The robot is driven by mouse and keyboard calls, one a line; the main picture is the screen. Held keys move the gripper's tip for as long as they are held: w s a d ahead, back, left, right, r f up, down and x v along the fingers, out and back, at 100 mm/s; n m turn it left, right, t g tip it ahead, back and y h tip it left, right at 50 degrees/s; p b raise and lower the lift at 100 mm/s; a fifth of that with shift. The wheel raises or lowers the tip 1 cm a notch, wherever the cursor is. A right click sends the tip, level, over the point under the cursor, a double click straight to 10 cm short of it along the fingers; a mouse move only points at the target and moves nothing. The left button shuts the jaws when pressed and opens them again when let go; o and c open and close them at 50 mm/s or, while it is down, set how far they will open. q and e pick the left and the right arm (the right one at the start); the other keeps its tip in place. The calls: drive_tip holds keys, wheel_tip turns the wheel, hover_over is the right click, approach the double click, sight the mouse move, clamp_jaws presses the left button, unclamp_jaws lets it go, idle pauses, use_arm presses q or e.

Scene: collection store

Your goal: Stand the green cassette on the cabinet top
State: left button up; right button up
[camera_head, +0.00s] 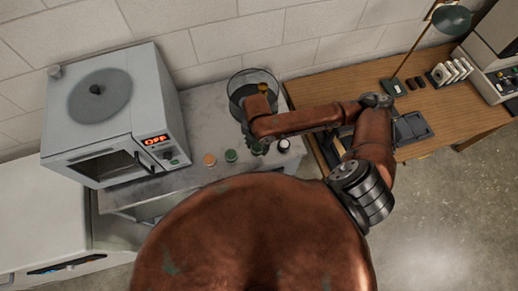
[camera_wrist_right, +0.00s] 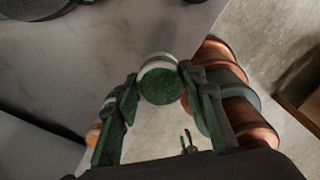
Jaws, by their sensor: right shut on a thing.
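My right gripper (camera_head: 258,147) is over the front edge of the grey cabinet top (camera_head: 205,110). In the right wrist view its two fingers (camera_wrist_right: 160,88) are shut on the green cassette (camera_wrist_right: 160,86), a short round piece with a green face and a pale side. The green face points to the wrist camera. I cannot tell whether it touches the cabinet top, which also shows in that view (camera_wrist_right: 120,30). In the head view the gripper mostly hides the held piece. My left gripper is not in view.
A glass bowl (camera_head: 238,88) stands behind. A grey oven (camera_head: 120,115) is left, a wooden desk (camera_head: 345,88) right.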

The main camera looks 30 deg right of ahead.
sight(259, 145)
drive_tip(key=shift+w+d+f, duration=0.35)
drive_tip(key=shift+f, duration=0.25)
drive_tip(key=shift+w+d+f, duration=0.3)
drive_tip(key=shift+d+f, duration=0.05)
drive_tip(key=shift+f, duration=0.25)
drive_tip(key=shift+d+f, duration=0.1)
drive_tip(key=shift+f, duration=1.5)
drive_tip(key=shift+f, duration=0.1)
drive_tip(key=o, duration=1.2)
wheel_tip(259, 145, up, 12)
drive_tip(key=shift+r, duration=0.15)
